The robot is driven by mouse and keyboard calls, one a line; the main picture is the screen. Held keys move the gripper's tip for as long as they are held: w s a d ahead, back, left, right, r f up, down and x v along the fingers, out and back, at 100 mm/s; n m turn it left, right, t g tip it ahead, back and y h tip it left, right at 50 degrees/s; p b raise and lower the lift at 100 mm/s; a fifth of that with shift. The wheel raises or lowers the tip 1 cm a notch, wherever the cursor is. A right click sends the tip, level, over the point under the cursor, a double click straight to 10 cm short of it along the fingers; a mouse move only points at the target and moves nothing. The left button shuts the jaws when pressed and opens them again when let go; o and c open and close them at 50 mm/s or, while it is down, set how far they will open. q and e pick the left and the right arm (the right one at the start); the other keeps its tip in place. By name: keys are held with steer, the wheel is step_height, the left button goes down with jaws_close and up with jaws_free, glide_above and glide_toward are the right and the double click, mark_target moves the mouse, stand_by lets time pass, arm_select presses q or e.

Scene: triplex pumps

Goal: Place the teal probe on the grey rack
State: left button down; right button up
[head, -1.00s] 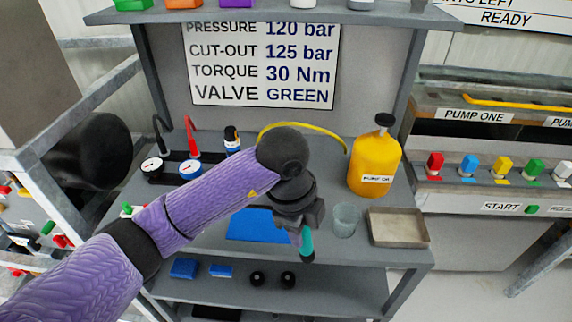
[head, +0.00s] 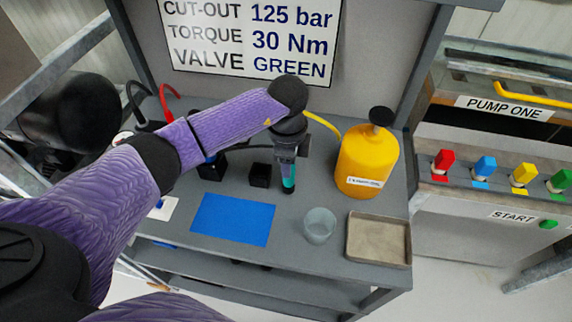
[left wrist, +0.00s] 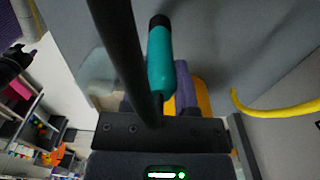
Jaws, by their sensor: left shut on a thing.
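The teal probe (head: 288,182) has a black tip and points down below my left gripper (head: 287,160), which is shut on it. In the left wrist view the teal probe (left wrist: 160,62) stands out from the jaws of my left gripper (left wrist: 152,108). The probe is over the bench, just right of a small dark block (head: 260,175); I cannot tell whether it touches anything. I cannot tell surely which thing is the grey rack; a second dark block (head: 212,167) is partly hidden by my left arm. My right gripper is not in view.
A blue mat (head: 232,219), a clear cup (head: 320,225) and a tan-grey tray (head: 378,239) lie along the bench front. A yellow bottle (head: 367,160) stands right of the probe. A yellow hose (head: 324,126) runs behind it. Some bench surface between mat and bottle is free.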

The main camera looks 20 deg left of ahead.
arm_select(q)
steer(key=shift+f, duration=0.45)
steer(key=shift+f, duration=0.1)
steer(key=shift+c, duration=1.9)
jaws_free()
step_height(320, 180, up, 12)
steer(key=p, duration=0.3)
